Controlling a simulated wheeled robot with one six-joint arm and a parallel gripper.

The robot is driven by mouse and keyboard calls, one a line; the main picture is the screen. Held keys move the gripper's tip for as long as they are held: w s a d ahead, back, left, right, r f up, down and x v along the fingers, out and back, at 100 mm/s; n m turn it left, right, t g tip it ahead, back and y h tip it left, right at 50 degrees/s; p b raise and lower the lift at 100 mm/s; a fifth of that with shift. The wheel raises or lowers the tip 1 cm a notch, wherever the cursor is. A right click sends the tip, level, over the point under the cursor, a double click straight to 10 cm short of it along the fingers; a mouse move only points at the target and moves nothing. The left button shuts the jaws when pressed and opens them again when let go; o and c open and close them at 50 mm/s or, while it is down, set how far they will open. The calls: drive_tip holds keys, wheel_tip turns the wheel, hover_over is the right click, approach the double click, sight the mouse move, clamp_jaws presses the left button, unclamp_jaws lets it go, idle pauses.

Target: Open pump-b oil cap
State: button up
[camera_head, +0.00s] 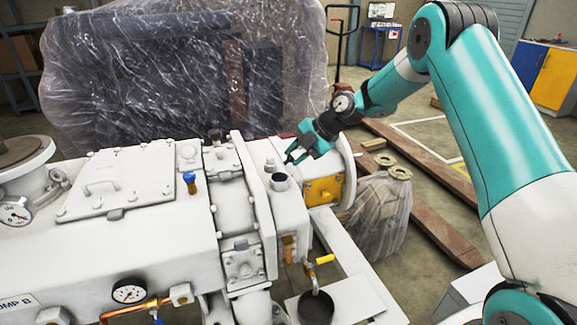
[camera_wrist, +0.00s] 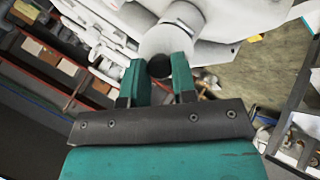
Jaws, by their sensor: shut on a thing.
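My gripper (camera_head: 293,158) is just above the right end of the white pump, labelled as pump B at the lower left. In the wrist view the gripper's two teal fingers (camera_wrist: 158,84) are shut on a dark round oil cap (camera_wrist: 158,67). The cap is hidden behind the fingers in the head view. A short upright white filler neck (camera_head: 280,182) stands just below and left of the fingertips. Its top looks dark and round. A white cylinder (camera_wrist: 166,40) shows just beyond the cap in the wrist view; contact between them cannot be told.
A yellow-orange plate (camera_head: 322,190) and a large round flange (camera_head: 347,172) are close at the right. A blue-topped fitting (camera_head: 190,182) and a yellow-handled valve (camera_head: 324,259) also stick out. A plastic-wrapped machine (camera_head: 185,80) stands behind. Wooden beams (camera_head: 430,235) lie on the floor.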

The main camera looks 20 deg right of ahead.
drive_tip(key=d+y+b, duration=0.1)
drive_tip(key=b, duration=0.1)
drive_tip(key=d+f+y+b, duration=0.1)
drive_tip(key=y+b, duration=0.1)
drive_tip(key=d+m+y+b, duration=0.1)
drive_tip(key=y, duration=0.1)
drive_tip(key=shift+f+t+b, duration=0.3)
drive_tip(key=shift+b, duration=0.1)
drive_tip(key=o, duration=0.9)
drive_tip(key=shift+r, duration=0.1)
drive_tip(key=p+v, duration=0.7)
drive_tip(key=p, duration=0.3)
drive_tip(key=shift+s+d, duration=0.1)
drive_tip(key=shift+d, duration=0.1)
